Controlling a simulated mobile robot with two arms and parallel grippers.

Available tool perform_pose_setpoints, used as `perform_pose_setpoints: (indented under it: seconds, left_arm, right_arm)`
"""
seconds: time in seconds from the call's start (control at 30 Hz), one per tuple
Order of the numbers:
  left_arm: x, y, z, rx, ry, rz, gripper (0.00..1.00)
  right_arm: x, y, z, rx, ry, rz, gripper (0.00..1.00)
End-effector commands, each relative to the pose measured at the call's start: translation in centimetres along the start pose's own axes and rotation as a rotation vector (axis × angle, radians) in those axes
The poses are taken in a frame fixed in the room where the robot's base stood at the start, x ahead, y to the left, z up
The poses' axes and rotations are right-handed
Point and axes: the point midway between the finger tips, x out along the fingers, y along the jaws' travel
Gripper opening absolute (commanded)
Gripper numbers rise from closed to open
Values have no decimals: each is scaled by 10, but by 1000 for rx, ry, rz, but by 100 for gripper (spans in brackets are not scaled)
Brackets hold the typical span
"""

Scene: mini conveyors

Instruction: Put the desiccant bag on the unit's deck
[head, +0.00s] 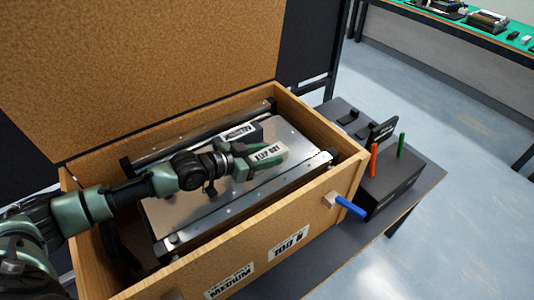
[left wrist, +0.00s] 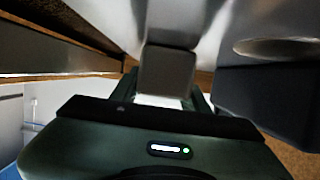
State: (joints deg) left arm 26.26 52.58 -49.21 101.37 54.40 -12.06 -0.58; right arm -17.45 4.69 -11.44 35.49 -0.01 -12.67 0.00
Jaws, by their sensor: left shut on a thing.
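A conveyor unit with a flat silver deck (head: 190,208) lies inside an open wooden crate (head: 318,187). My left gripper (head: 264,157) reaches in from the left and is over the deck. It is shut on a small white bag with dark lettering (head: 268,153), which I take to be the desiccant bag. A pale strip of it (left wrist: 160,101) seems to show between the fingers in the left wrist view. I cannot tell whether the bag touches the deck. My right gripper is not in view.
The crate's raised lid (head: 150,70) stands behind. Right of the crate, a dark table holds a black box (head: 392,183) and red and green posts. A blue handle (head: 349,206) sticks out at the crate's side.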

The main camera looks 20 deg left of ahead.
Motion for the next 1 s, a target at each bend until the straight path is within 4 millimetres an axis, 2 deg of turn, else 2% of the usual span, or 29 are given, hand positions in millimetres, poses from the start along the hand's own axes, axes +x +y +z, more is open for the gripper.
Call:
perform_pose_setpoints:
  seconds: [0.23,0.27,0.3,0.33,0.73,0.87,1.0]
  left_arm:
    - [1,0,3,0,1,0,2]
    - [1,0,3,0,0,0,51]
    - [1,0,2,0,0,0,62]
    - [1,0,2,0,0,0,67]
    - [-2,0,-2,0,-1,0,67]
    - [-21,-1,2,0,-3,-1,67]
    - [-52,-1,3,2,-5,-1,67]
  right_arm:
    - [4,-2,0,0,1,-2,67]
    - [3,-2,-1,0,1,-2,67]
    - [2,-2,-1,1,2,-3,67]
    - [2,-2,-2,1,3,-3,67]
    - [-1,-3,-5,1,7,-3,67]
    - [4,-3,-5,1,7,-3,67]
    - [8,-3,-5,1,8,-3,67]
